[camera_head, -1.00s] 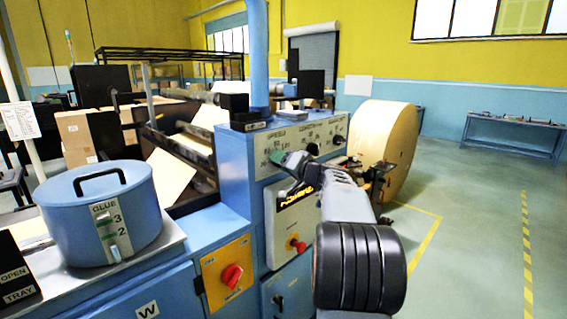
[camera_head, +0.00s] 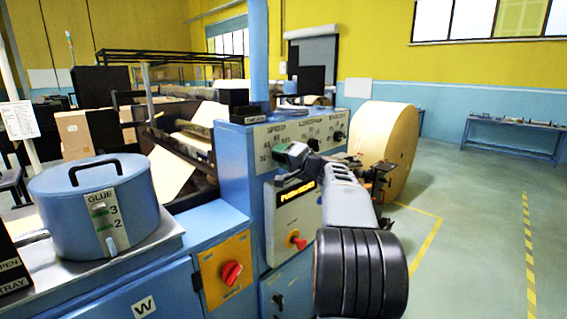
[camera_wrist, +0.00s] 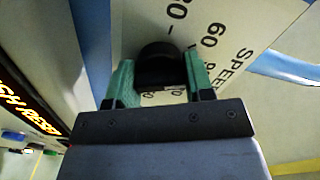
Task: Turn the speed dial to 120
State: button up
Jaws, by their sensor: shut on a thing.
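The speed dial (camera_wrist: 160,66) is a black knob on the pale panel, under the word SPEED. In the wrist view it sits between the two green fingers of my gripper (camera_wrist: 158,80), which is shut on it. Printed numbers, among them 60 and 80, show around the knob, partly hidden by it and the fingers. I cannot read the dial's setting. In the head view my gripper (camera_head: 282,150) reaches the left part of the blue machine's panel (camera_head: 311,130), and the dial is hidden behind it.
Two more black knobs, including the right one (camera_head: 338,136), are on the same panel. Below are a lit display (camera_head: 296,193), a red knob (camera_head: 298,241) and a red switch (camera_head: 231,272). A blue glue pot (camera_head: 70,215) stands left. A large kraft roll (camera_head: 390,150) stands behind right.

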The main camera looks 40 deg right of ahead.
jog(key=m+b, duration=0.1)
jog(key=m, duration=0.2)
jog(key=shift+f+m, duration=0.1)
jog(key=shift+m, duration=0.2)
jog(key=m, duration=0.3)
jog(key=shift+m, duration=0.3)
jog(key=m, duration=0.4)
jog(key=shift+p, duration=0.35)
jog(key=shift+m+p, duration=0.3)
jog(key=shift+m, duration=0.9)
jog(key=o, duration=0.9)
jog(key=shift+s, duration=0.1)
